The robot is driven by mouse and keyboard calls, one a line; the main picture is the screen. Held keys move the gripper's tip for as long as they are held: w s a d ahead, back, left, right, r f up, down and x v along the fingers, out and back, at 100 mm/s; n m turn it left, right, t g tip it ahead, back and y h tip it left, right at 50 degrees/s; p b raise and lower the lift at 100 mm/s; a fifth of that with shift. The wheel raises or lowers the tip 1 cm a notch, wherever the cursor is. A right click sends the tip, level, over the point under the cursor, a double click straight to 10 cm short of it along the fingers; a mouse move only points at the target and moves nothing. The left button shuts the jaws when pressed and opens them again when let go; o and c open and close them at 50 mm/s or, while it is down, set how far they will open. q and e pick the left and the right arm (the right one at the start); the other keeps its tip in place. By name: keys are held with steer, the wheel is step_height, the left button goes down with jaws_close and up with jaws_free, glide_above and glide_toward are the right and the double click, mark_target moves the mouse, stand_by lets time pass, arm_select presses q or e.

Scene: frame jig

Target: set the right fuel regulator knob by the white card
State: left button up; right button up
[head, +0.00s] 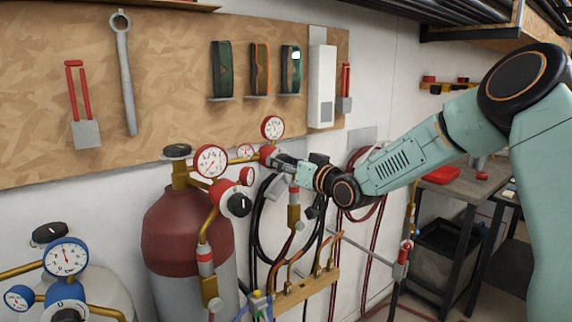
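My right gripper (282,163) reaches in from the right, with its fingertips at the red body of the right fuel regulator (267,152). Its fingers look small and overlap the regulator, so I cannot tell whether they grip anything. That regulator has a red-rimmed gauge (272,128) above and a smaller one (246,151) to its left. Its knob is not clearly visible and may be behind the gripper. A tall white panel (321,87) hangs on the board above; I cannot tell whether it is the card, and no setting is readable. My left gripper is out of view.
A dark red cylinder (187,228) stands left of the gripper, with another gauge (211,160) and a black knob (237,205). Blue-rimmed gauges (66,257) are at lower left. Hoses (259,220) hang below the gripper. A grey bench (455,185) stands at right.

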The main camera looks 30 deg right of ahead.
steer(key=c, duration=1)
steer(key=shift+n, duration=0.7)
steer(key=o, duration=1.2)
steer(key=shift+c, duration=0.2)
steer(key=shift+s, duration=0.1)
steer(key=s, duration=0.7)
steer(key=shift+s+d, duration=0.15)
steer(key=shift+d, duration=0.1)
